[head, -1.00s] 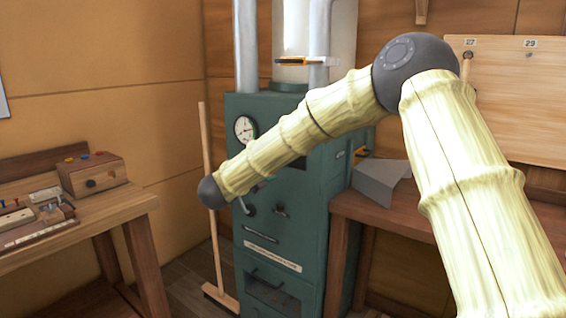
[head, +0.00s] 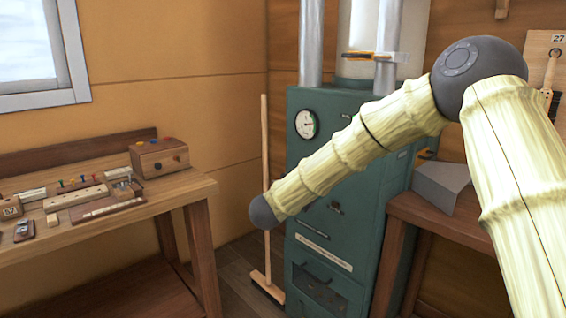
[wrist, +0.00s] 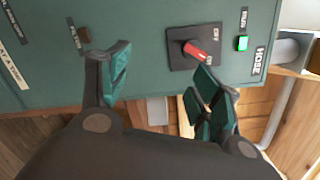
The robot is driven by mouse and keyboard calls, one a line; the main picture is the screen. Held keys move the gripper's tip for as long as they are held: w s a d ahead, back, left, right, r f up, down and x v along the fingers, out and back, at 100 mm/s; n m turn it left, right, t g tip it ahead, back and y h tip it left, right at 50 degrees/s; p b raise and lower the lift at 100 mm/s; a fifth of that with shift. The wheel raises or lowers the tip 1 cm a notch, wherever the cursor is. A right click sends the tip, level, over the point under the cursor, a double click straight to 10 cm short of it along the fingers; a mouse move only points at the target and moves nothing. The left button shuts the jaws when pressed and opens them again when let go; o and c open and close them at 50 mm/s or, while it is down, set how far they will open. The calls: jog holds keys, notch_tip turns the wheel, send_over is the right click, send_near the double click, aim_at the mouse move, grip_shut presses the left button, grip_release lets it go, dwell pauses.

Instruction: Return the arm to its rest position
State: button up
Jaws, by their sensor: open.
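My arm, pale yellow and ribbed with dark grey joints, reaches across the right half of the head view in front of a green cabinet (head: 345,255). My gripper is hidden in the head view. In the wrist view my gripper (wrist: 165,85) is open, its teal-padded fingers wide apart with nothing between them. The green cabinet face (wrist: 145,35) lies beyond the fingers. A red switch handle (wrist: 195,50) on a dark plate shows just beyond the right finger. I cannot tell whether that finger touches anything.
A wooden bench (head: 120,213) with small parts and a wooden box (head: 160,156) stands at left. A broom (head: 266,180) leans beside the cabinet. A second bench (head: 445,212) with a grey angular object (head: 443,186) is at right. A green light (wrist: 242,42) glows near the switch.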

jog(key=s+f+n+y, duration=0.4)
jog(key=f+n, duration=0.3)
jog(key=f, duration=0.8)
jog(key=s+f+n+y, duration=0.4)
jog(key=f+n, duration=0.3)
jog(key=f, duration=0.7)
jog(key=s+f+n+g+y, duration=0.35)
jog(key=s+f+n, duration=0.55)
jog(key=s+f, duration=0.75)
jog(key=s+d+f+n+g+y, duration=0.1)
jog(key=s+d+f+n+g, duration=0.15)
jog(key=s, duration=0.75)
jog(key=s+d+f+n+g, duration=0.1)
jog(key=s+f+n+g, duration=0.25)
jog(key=s, duration=0.75)
jog(key=s+d+f+n+g+y, duration=0.1)
jog(key=s+d+f+n+g, duration=0.2)
jog(key=s, duration=0.7)
notch_tip(320, 180, up, 15)
jog(key=a+p, duration=0.1)
jog(key=p, duration=1.5)
jog(key=shift+s+r+h, duration=0.15)
jog(key=shift+s+h, duration=0.1)
jog(key=shift+h, duration=0.1)
jog(key=shift+a, duration=0.1)
